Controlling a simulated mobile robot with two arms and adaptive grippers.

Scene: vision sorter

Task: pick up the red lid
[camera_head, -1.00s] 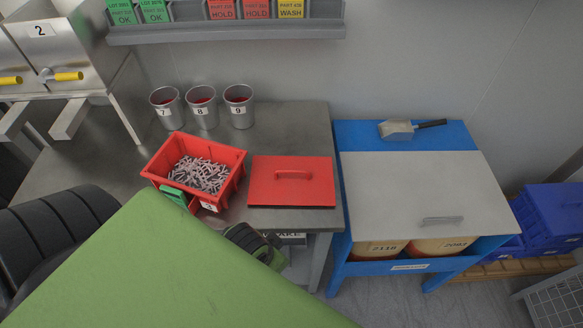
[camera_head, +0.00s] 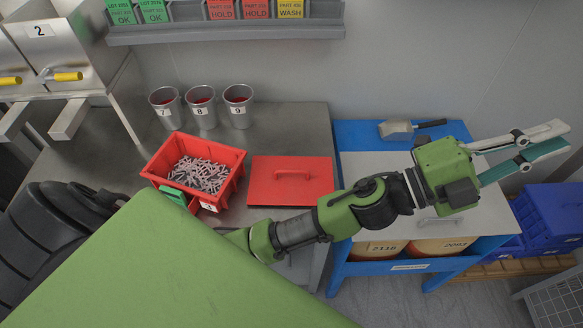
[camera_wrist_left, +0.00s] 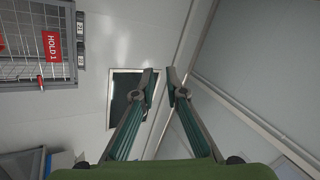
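The red lid (camera_head: 281,191) lies flat on the steel table, handle up, just right of the red crate. The arm passes close to its lower right corner in the head view. In the left wrist view, the fingers (camera_wrist_left: 162,84) point at a wall and a dark framed panel; the lid is not in that view. My right gripper is not in view.
The red crate (camera_head: 238,171) holds many small grey parts. Several metal cups (camera_head: 202,115) stand behind it on the table (camera_head: 290,128). A scoop (camera_head: 397,130) lies on the blue bin's (camera_head: 360,133) back edge. Blue crates (camera_head: 552,215) stand at the right.

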